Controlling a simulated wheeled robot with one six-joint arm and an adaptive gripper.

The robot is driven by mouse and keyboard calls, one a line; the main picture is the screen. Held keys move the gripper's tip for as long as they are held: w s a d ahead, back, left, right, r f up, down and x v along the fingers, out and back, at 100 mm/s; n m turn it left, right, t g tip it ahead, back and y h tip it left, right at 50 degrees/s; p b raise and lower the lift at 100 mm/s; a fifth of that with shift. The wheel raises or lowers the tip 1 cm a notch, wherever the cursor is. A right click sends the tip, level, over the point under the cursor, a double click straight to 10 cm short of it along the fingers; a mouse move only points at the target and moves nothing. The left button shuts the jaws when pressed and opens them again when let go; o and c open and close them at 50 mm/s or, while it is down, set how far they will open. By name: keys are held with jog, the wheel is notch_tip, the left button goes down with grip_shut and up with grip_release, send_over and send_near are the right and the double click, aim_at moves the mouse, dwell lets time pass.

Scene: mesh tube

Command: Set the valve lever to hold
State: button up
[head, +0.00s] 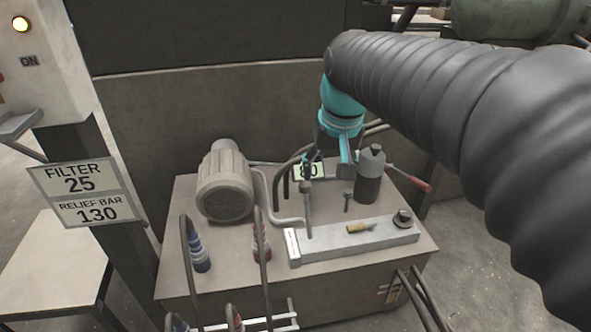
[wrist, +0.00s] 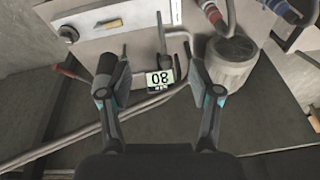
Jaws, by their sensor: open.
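A grey upright lever (head: 308,212) with a thicker upper grip rises from the left part of the pale valve block (head: 375,240) on the tank top. It also shows in the wrist view (wrist: 162,42), between the fingers in the picture. A second lever with a red handle (head: 412,181) sticks out at the tank's right; I cannot tell from a label which is the valve lever. No hold mark is readable. My gripper (head: 328,166) is open and empty, above the rear of the tank. Its two fingers (wrist: 158,78) stand wide apart, with the display reading 80 (wrist: 160,79) seen between them.
A ribbed grey motor (head: 225,183) stands left of the lever. A dark cylinder (head: 369,177) stands close to its right, behind the block. Bent pipes and hoses (head: 264,235) crowd the left and front. A brass-coloured piece (head: 357,228) lies on the block. A sign (head: 80,191) reads FILTER 25, RELIEF BAR 130.

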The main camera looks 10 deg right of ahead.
aim_at(306, 183)
jog(key=w+f+m+g, duration=0.1)
jog(key=w+f+g, duration=0.2)
jog(key=w, duration=1.3)
jog(key=shift+y, duration=0.3)
jog(key=f+b, duration=0.1)
jog(key=f, duration=0.3)
jog(key=f+b, duration=0.1)
jog(key=f, duration=0.9)
jog(key=shift+w+b, duration=0.25)
jog(key=shift+b, duration=0.15)
grip_shut()
